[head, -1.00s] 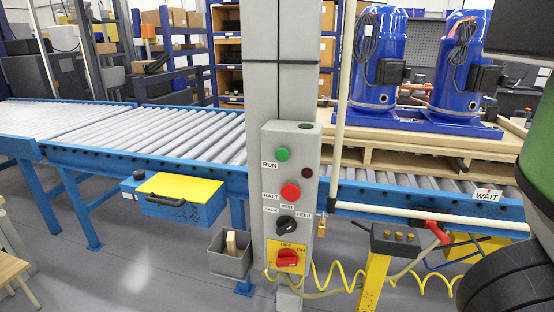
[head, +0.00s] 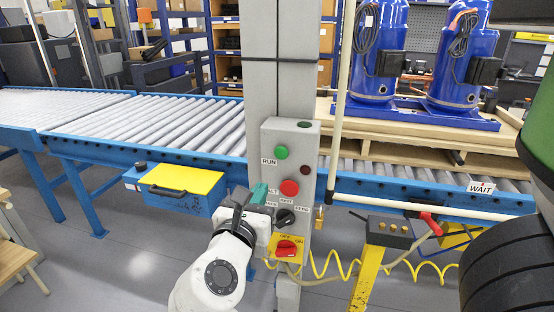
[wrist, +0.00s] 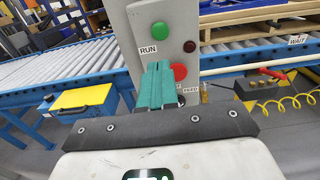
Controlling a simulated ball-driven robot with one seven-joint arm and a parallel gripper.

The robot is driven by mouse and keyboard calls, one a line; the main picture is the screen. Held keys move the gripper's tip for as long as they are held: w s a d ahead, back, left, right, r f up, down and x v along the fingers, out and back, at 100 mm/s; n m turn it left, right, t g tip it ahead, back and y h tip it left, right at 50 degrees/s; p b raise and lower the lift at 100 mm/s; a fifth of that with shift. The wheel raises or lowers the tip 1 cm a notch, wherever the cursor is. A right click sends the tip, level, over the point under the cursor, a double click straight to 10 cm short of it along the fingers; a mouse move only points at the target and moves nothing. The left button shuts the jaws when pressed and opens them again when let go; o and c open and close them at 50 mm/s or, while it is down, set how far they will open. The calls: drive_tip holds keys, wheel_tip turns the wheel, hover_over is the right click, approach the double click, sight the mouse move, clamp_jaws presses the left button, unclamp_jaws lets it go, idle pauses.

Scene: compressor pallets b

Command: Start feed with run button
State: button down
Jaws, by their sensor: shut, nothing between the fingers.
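The green RUN button (head: 281,152) sits near the top of the grey control box (head: 306,133) on a post; it also shows in the wrist view (wrist: 160,30). Below it are the red HALT button (head: 289,187), a black selector knob (head: 285,218) and a red rotary switch (head: 287,248) on a yellow plate. My gripper (head: 258,190) is shut, its teal fingers together and empty, left of the HALT button and below RUN in the head view. In the wrist view the fingers (wrist: 156,68) point up toward RUN and overlap the HALT button's left edge (wrist: 179,72). Contact cannot be told.
A blue roller conveyor (head: 190,130) runs behind the post. A pallet (head: 420,160) with blue compressors (head: 378,50) stands on it at right, by a WAIT sign (head: 481,187). A yellow-topped box (head: 180,181) hangs at left. A red-handled valve (head: 430,223) and yellow coiled hose are at lower right.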

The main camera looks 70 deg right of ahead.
sight(280, 155)
drive_tip(key=d, duration=0.4)
drive_tip(key=d+p, duration=0.1)
drive_tip(key=d, duration=0.4)
drive_tip(key=w+d, duration=0.1)
drive_tip(key=d, duration=0.4)
drive_tip(key=shift+p, duration=0.3)
